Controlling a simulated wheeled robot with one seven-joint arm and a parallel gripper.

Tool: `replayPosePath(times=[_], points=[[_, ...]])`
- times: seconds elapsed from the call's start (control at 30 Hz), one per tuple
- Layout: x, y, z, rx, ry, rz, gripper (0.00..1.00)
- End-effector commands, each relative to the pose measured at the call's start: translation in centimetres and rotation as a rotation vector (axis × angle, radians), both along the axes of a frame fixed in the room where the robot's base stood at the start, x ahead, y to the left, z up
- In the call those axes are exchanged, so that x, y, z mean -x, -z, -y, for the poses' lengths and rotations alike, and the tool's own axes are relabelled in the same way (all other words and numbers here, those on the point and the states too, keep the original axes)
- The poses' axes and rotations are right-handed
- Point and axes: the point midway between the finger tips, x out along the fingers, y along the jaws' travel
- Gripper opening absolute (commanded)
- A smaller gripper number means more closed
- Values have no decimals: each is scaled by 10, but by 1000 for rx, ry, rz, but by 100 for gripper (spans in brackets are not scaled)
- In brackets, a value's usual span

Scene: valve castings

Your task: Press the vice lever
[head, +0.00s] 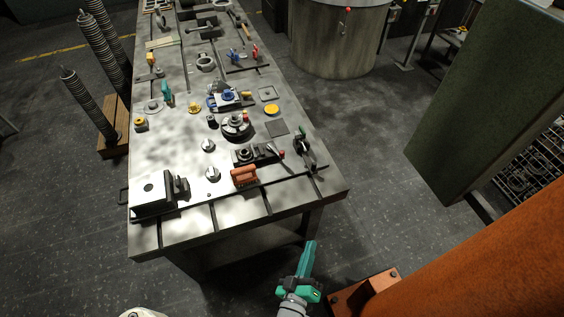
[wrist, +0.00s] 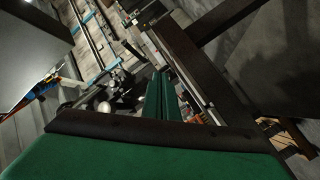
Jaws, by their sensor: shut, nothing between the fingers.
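A small dark vice (head: 257,154) sits near the front edge of the workbench, right of the middle. A thin lever with a red knob (head: 282,154) shows at its right end; it looks tilted, but it is too small to tell its exact angle. My gripper (head: 310,246), with green fingers, is in front of the bench, past its front edge and apart from the lever. Its fingers are shut with nothing between them. The shut fingers also show in the wrist view (wrist: 163,97). I cannot make out the lever in the wrist view.
The workbench (head: 180,235) holds an orange block (head: 244,175) just in front of the vice and a dark upright fixture (head: 303,148) to its right. A grey box-like casting (head: 152,192) is at the front left. An orange column (head: 480,240) stands close on the right.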

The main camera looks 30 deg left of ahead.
Motion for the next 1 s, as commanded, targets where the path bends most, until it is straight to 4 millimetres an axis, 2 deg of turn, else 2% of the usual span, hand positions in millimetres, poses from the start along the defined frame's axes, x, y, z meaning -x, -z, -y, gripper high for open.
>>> replayPosePath(times=[0.03, 0.2, 0.4, 0.5, 0.7, 1.0], points=[[20, -2, 13, -56, 29, -27, 0], [76, -20, 46, -264, 121, -98, 0], [134, -51, 76, -505, 235, -162, 0], [156, -67, 87, -610, 286, -181, 0], [180, -91, 97, -748, 352, -198, 0], [186, -97, 99, -787, 370, -202, 0]])
